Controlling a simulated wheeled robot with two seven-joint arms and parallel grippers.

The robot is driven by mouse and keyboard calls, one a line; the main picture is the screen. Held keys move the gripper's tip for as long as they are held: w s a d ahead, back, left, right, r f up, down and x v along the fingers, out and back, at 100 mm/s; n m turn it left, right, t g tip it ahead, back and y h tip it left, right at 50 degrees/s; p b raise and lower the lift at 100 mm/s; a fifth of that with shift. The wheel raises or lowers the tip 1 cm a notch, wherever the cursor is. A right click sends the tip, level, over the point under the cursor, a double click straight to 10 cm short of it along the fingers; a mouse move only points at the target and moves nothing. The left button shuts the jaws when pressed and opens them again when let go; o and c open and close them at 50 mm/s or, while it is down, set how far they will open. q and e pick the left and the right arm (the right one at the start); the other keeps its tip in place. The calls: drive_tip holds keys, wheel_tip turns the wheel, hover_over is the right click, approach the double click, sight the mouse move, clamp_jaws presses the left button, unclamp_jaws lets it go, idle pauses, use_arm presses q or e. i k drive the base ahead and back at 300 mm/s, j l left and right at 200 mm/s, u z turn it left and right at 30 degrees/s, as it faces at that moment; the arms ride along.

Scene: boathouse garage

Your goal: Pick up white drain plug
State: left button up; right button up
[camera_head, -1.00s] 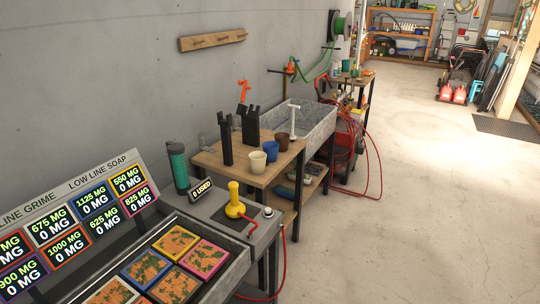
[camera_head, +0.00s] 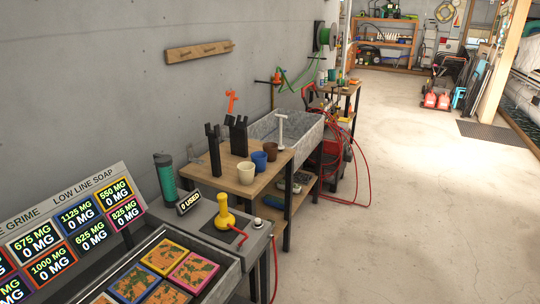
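I cannot make out a white drain plug for certain. A white T-shaped piece (camera_head: 281,129) stands upright at the near end of the grey stone sink (camera_head: 303,133), beyond the wooden workbench. A small white round knob (camera_head: 257,222) sits on the grey box at the right end of the scoreboard stand. I cannot tell whether either is the plug. The inside of the sink is mostly hidden by its walls.
A yellow-handled tool (camera_head: 226,212) stands in front. Red hose (camera_head: 355,160) hangs right of the sink. The concrete floor (camera_head: 410,200) to the right is clear.

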sight(281, 147)
drive_tip(key=i+l+u, duration=0.1)
drive_tip(key=i+l, duration=0.7)
drive_tip(key=i, duration=0.25)
drive_tip(key=i+l+u, duration=0.1)
drive_tip(key=i+l, duration=0.8)
drive_tip(key=i, duration=0.15)
